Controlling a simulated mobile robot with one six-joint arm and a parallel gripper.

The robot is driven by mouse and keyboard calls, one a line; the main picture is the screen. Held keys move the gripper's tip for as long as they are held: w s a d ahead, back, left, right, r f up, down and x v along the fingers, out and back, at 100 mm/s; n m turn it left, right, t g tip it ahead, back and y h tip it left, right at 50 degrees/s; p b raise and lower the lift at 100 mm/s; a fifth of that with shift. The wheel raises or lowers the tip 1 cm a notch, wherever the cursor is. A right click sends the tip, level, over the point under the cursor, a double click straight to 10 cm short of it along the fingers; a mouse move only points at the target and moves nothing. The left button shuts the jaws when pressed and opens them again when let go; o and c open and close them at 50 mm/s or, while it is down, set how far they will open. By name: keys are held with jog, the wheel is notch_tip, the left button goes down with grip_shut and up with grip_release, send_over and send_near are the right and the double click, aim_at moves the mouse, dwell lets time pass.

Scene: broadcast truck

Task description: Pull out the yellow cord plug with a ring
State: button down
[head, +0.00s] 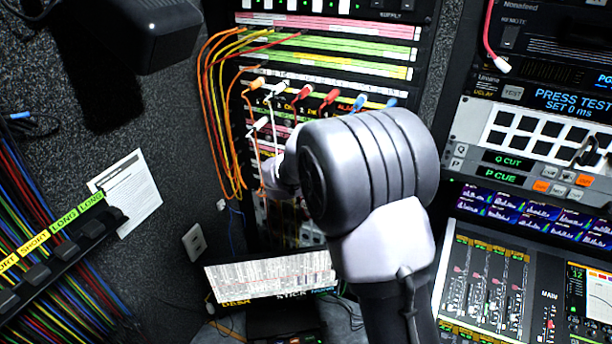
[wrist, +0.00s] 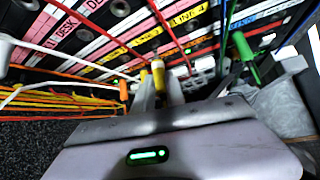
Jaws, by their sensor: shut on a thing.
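A yellow plug (wrist: 158,74) stands between the fingers of my gripper (wrist: 159,86) in the wrist view, at the patch panel. The fingers are shut on it, one on each side. I cannot make out a ring on it or tell how far it sits in its socket. In the head view my arm hides the yellow plug and the fingertips.
An orange plug (wrist: 122,89) is close to the left of the fingers, and a green plug (wrist: 243,46) is to the right. Red, white and orange cords cross nearby. In the head view, a row of plugs, including a red plug (head: 332,96), lines the panel above my wrist.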

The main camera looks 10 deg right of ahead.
jog(key=shift+s+a+b, duration=0.45)
jog(key=shift+s+a, duration=0.05)
jog(key=shift+s, duration=0.2)
jog(key=shift+s+a+b, duration=0.45)
jog(key=shift+s+a, duration=0.05)
jog(key=shift+s, duration=0.2)
jog(key=shift+s+a+b, duration=0.7)
jog(key=shift+s+a, duration=0.2)
jog(key=shift+s, duration=0.3)
